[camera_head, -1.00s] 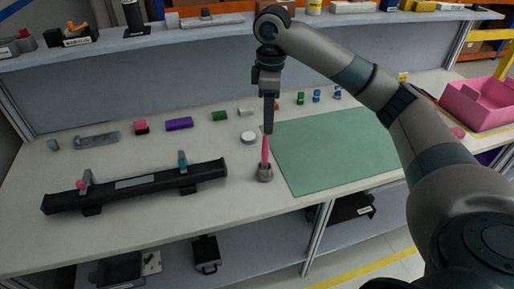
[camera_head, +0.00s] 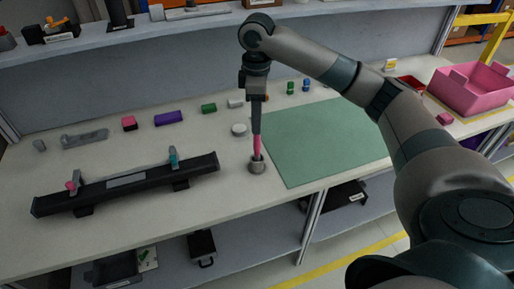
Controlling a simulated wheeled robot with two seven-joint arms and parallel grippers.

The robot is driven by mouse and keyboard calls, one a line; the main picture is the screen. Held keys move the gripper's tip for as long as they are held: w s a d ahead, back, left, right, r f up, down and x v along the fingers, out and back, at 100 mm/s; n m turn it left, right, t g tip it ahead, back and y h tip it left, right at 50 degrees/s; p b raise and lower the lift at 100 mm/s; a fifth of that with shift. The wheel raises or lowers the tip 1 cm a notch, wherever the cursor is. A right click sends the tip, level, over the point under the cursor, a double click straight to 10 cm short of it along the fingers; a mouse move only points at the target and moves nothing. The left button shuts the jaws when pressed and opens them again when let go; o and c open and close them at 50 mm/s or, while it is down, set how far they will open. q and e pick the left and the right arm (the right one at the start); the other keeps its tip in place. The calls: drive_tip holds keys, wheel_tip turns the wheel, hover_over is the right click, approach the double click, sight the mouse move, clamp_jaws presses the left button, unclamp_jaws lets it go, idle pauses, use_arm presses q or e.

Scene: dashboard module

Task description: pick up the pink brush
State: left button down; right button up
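The pink brush (camera_head: 257,146) stands nearly upright in a small round grey holder (camera_head: 257,166) on the table, just left of the green mat. My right gripper (camera_head: 256,131) points straight down over it. Its dark fingers overlap the top of the brush in the picture. The fingers are seen edge-on, so I cannot tell whether they are apart or closed on the brush. The lower end of the brush is hidden inside the holder. My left gripper is out of view.
A green mat (camera_head: 322,142) lies right of the holder. A long black bar (camera_head: 125,187) with clips lies to the left. A white round piece (camera_head: 239,130) and several coloured blocks sit behind. A pink bin (camera_head: 470,90) stands at far right; a shelf runs above.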

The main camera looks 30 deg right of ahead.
sight(258, 150)
wheel_tip(258, 150, down, 8)
drive_tip(key=shift+p, duration=0.8)
drive_tip(key=shift+f+p, duration=0.45)
wheel_tip(258, 150, down, 3)
drive_tip(key=shift+s+d+f+p, duration=0.1)
drive_tip(key=shift+p, duration=0.55)
drive_tip(key=shift+f, duration=0.55)
clamp_jaws()
